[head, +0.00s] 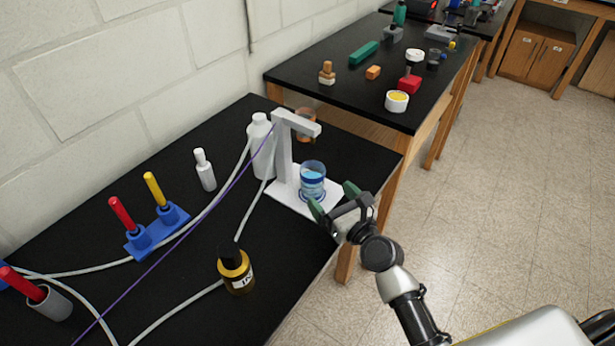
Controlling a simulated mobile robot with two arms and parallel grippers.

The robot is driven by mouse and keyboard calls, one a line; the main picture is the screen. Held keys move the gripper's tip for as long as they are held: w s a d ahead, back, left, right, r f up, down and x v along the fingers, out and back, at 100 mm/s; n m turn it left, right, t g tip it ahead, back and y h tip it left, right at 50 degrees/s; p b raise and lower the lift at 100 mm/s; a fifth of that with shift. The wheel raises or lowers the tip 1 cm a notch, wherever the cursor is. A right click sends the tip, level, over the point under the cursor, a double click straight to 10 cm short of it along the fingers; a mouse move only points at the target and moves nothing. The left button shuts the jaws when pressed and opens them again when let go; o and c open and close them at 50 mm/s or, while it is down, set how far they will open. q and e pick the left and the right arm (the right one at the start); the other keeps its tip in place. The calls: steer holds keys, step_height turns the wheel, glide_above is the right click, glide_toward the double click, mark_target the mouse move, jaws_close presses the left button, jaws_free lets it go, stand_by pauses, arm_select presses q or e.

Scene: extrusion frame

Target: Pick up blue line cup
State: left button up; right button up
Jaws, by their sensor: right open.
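The blue line cup (312,182) is a clear cup with blue bands. It stands upright on the white base of a white stand (283,150), beside its post and under its arm, near the right edge of the black table. My right gripper (332,201) is open, with dark green fingertips. It is just to the right of and in front of the cup, its fingers pointing towards it. Nothing shows between the fingers, and I cannot tell whether a fingertip touches the cup. My left gripper is not in view.
A white bottle (261,145) and an orange-brown cup (305,124) stand behind the stand. A second black table (330,62) holds several objects. Open floor is at right.

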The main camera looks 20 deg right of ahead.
mark_target(318, 185)
steer(key=shift+x, duration=1.15)
steer(key=shift+w+a, duration=0.1)
steer(key=shift+w, duration=0.25)
steer(key=x, duration=0.5)
steer(key=shift+w+f, duration=0.15)
steer(key=shift+f, duration=0.2)
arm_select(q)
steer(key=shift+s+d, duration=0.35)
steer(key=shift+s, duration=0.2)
arm_select(e)
steer(key=c, duration=1)
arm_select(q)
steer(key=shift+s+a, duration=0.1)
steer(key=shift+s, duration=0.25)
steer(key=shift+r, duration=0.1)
arm_select(e)
steer(key=shift+a+r, duration=0.1)
steer(key=shift+r, duration=0.05)
